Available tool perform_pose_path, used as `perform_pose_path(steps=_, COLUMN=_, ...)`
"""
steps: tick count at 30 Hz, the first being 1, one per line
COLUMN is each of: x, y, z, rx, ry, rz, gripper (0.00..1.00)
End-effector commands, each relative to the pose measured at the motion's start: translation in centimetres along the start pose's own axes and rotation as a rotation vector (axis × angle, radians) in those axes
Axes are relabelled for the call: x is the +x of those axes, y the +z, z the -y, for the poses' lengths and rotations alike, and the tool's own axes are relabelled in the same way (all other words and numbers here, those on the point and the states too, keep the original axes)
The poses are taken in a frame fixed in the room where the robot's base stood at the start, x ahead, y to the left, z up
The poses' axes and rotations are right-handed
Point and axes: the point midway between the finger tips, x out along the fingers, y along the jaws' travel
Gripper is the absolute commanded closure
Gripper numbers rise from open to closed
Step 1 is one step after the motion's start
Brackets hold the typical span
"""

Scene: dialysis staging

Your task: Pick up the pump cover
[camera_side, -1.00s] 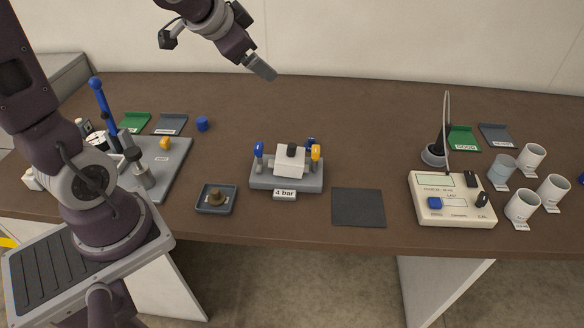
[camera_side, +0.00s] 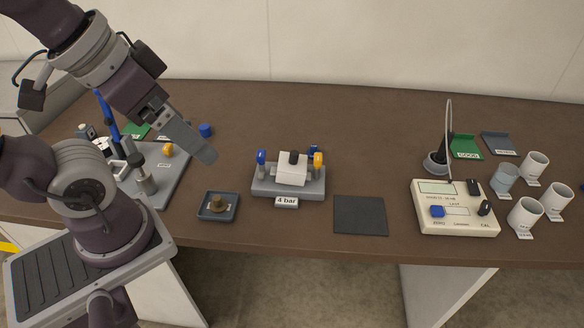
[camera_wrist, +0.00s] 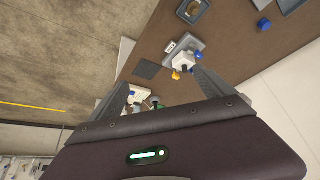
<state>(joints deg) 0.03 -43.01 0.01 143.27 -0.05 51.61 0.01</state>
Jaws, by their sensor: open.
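The pump cover (camera_side: 291,171) appears to be the white block with a black knob on top. It sits on a grey base (camera_side: 262,187) with blue and yellow-topped clamps beside it and a "4 bar" label in front. In the wrist view the white block (camera_wrist: 181,61) shows between and beyond my fingers, nearer the right one. My gripper (camera_side: 207,156) is in the air to the left of the base, pointing down and right, apart from the cover. The wrist view shows its two fingers (camera_wrist: 162,90) spread apart with nothing between them.
A small dark tray (camera_side: 218,213) with a brass-coloured part stands front left of the base. A flat dark mat (camera_side: 360,215) lies right of it. A cream meter (camera_side: 455,222) and several white cups (camera_side: 524,217) stand further right. The table behind the base is clear.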

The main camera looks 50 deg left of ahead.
Motion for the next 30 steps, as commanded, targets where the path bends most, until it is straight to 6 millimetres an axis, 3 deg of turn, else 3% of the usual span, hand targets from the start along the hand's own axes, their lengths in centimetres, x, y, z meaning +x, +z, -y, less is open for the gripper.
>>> perform_pose_path(steps=4, x=0.0, y=0.0, z=0.0, rx=0.000, ry=0.000, rz=0.000, gripper=0.07)
perform_pose_path(steps=11, x=0.0, y=0.0, z=0.0, rx=0.000, ry=-0.001, rz=-0.001, gripper=0.53)
perform_pose_path(steps=21, x=0.5, y=-0.8, z=0.5, rx=0.004, ry=-0.018, rz=-0.004, gripper=0.53)
perform_pose_path(steps=23, x=2.0, y=-2.5, z=1.8, rx=0.019, ry=-0.058, rz=-0.014, gripper=0.53)
perform_pose_path(steps=25, x=4.9, y=-5.7, z=4.3, rx=0.064, ry=-0.128, rz=-0.034, gripper=0.53)
perform_pose_path(steps=27, x=8.8, y=-8.8, z=7.4, rx=0.144, ry=-0.190, rz=-0.061, gripper=0.53)
perform_pose_path(steps=30, x=14.7, y=-11.6, z=10.9, rx=0.276, ry=-0.217, rz=-0.103, gripper=0.53)
